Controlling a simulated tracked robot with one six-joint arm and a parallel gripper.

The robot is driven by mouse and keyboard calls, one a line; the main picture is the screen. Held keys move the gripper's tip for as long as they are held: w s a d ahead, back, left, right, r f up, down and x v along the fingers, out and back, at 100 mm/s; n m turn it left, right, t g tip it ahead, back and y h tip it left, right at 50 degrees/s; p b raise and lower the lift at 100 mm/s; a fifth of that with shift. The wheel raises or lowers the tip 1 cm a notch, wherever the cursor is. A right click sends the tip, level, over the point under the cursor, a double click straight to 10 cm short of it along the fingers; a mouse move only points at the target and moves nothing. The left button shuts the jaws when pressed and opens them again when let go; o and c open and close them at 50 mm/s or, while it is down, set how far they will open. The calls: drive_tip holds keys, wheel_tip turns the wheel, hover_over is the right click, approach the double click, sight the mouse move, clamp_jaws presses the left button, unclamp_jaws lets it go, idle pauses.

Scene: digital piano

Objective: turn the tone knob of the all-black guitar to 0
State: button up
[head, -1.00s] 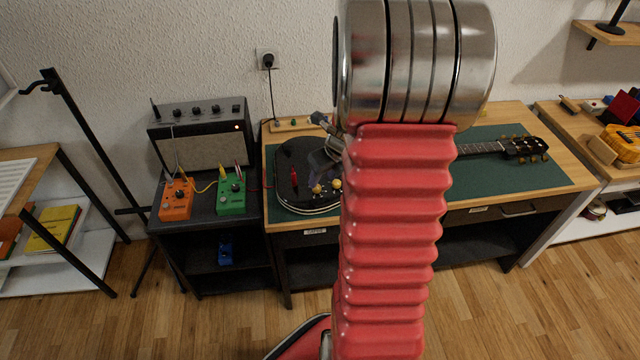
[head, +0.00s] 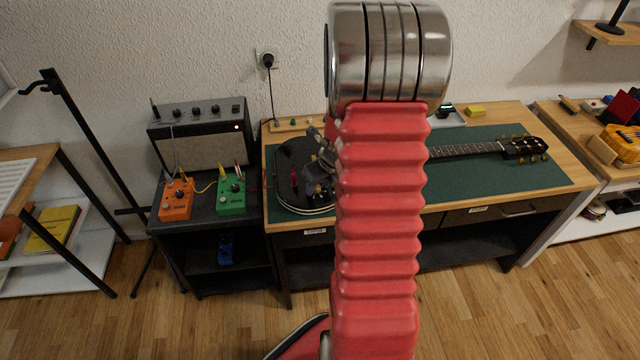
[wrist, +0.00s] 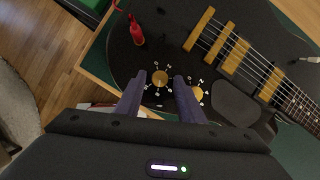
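The black guitar (head: 288,165) lies on a green mat, its body partly hidden by my arm in the head view. In the wrist view its body (wrist: 240,22) shows gold bridge parts, strings and two gold knobs with white numbers around them. One gold knob (wrist: 159,79) appears between the tips of my open gripper (wrist: 159,80). The other gold knob (wrist: 197,94) is just right of the right finger. I cannot tell which is the tone knob, nor whether the fingers touch the first one.
A red plug (wrist: 136,32) stands up from the guitar body near the knobs. An amplifier (head: 203,135), an orange pedal (head: 177,200) and a green pedal (head: 231,195) stand on the left stand. The mat (head: 500,190) is clear below the neck.

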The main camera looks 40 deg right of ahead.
clamp_jaws()
drive_tip(key=shift+d, duration=0.2)
drive_tip(key=shift+a, duration=0.15)
